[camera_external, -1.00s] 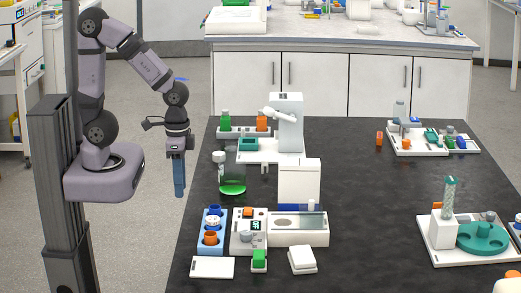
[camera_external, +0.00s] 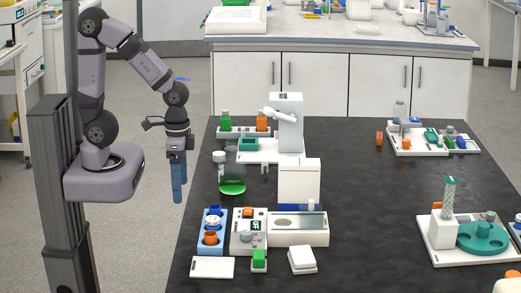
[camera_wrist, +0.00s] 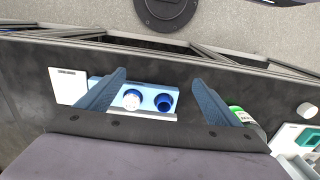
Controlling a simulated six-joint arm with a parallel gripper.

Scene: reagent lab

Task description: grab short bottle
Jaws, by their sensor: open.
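A light blue rack (camera_external: 203,243) on the left front of the dark table holds small bottles: one blue-topped (camera_external: 214,210), one white-topped (camera_external: 212,221) and one orange-topped (camera_external: 210,238). Which one is the short bottle I cannot tell. My gripper (camera_external: 178,200) hangs pointing down, left of the table edge and apart from the rack. In the wrist view my gripper (camera_wrist: 158,76) is open and empty. Between its fingers show the rack (camera_wrist: 148,90), the white-topped bottle (camera_wrist: 131,100) and the blue-topped bottle (camera_wrist: 164,102). The orange-topped bottle is hidden there.
A flask with green liquid (camera_external: 232,187) stands behind the rack. A white device (camera_external: 248,237) stands right of the rack, and a flat white plate (camera_external: 212,267) lies in front. Green- and orange-capped bottles (camera_external: 225,119) stand farther back. The table middle is clear.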

